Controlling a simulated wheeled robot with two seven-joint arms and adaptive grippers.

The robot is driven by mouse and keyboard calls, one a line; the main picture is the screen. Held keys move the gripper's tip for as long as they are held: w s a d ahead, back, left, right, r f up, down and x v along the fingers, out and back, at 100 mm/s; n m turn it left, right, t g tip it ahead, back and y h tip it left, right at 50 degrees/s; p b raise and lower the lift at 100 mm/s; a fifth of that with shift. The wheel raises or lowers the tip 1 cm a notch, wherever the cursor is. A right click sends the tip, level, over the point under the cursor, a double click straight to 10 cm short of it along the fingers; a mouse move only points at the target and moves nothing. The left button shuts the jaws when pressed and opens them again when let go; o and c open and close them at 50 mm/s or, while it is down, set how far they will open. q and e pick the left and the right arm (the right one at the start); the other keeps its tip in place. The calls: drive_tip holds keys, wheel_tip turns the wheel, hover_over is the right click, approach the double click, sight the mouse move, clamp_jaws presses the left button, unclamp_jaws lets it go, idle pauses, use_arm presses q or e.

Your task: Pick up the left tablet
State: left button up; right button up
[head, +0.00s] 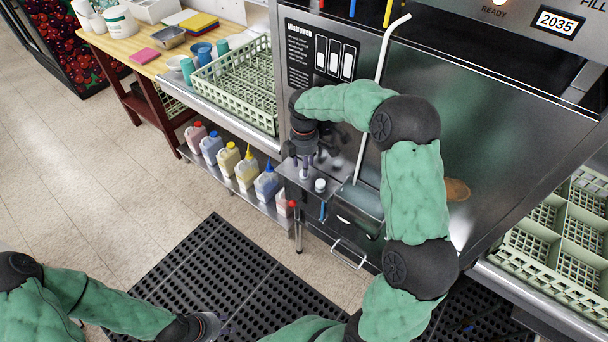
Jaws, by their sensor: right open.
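A small steel shelf (335,178) juts from the front of the dish machine. One small white tablet (320,185) stands on it, just right of my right gripper. My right gripper (305,172) points down over the left part of the shelf with its fingers open. Pale shapes show at its fingertips; I cannot tell whether the left tablet is between them, as the gripper covers that spot. My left gripper (212,326) is low at the bottom of the view above the black mat, and its fingers are too cut off and dark to read.
A green dish rack (240,85) sits on the steel counter left of the machine. Several coloured jugs (228,158) stand on a low shelf below. Another rack (560,225) is at the right. A black mat (190,265) covers the floor.

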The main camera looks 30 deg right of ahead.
wheel_tip(320, 180, down, 4)
drive_tip(key=shift+w+d+r+b, duration=0.1)
drive_tip(key=shift+r+b, duration=0.1)
drive_tip(key=shift+b, duration=0.1)
drive_tip(key=c, duration=0.6)
drive_tip(key=shift+r, duration=0.1)
